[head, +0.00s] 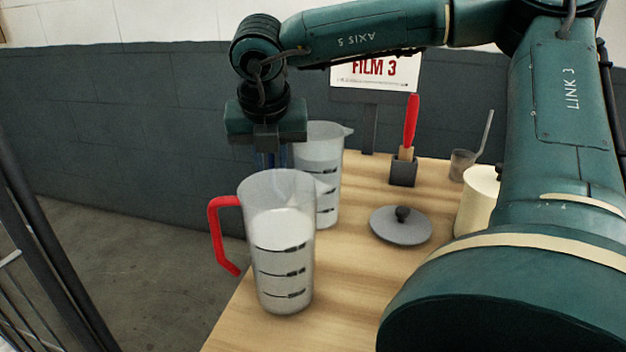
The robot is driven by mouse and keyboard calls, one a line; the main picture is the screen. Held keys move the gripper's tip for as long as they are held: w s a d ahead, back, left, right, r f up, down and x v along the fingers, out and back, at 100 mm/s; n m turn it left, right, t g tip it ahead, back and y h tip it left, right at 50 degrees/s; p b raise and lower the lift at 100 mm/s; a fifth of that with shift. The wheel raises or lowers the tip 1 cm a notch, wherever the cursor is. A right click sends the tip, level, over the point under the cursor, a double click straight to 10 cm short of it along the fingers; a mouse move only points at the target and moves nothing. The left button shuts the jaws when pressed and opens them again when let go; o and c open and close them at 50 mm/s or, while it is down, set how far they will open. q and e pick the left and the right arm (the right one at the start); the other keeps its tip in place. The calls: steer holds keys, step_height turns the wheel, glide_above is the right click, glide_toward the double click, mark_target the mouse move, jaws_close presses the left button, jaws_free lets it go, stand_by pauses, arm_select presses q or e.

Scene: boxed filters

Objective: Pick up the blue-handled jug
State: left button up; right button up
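The rear clear jug (322,153) with dark level marks stands upright on the wooden table, partly behind a front jug. A bit of blue (271,160) at its left, just under my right gripper, looks like its handle; most of that is hidden. My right gripper (268,152) points down at the rear jug's left side. Its fingertips are hidden behind the front jug's rim, so I cannot tell whether it grips the handle. The front jug (285,250) has a red handle (223,235) on its left and pale contents. My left gripper is out of view.
The wooden table (350,290) also bears a grey lid (400,228), a red-handled brush in a dark holder (403,171), a small cup (462,165) and a cream cylinder (476,200). A "FILM 3" sign (375,70) stands behind. Dark wall beyond.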

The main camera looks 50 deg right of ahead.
steer(key=shift+c, duration=0.3)
jaws_close()
steer(key=shift+w+r, duration=0.1)
stand_by(1.0)
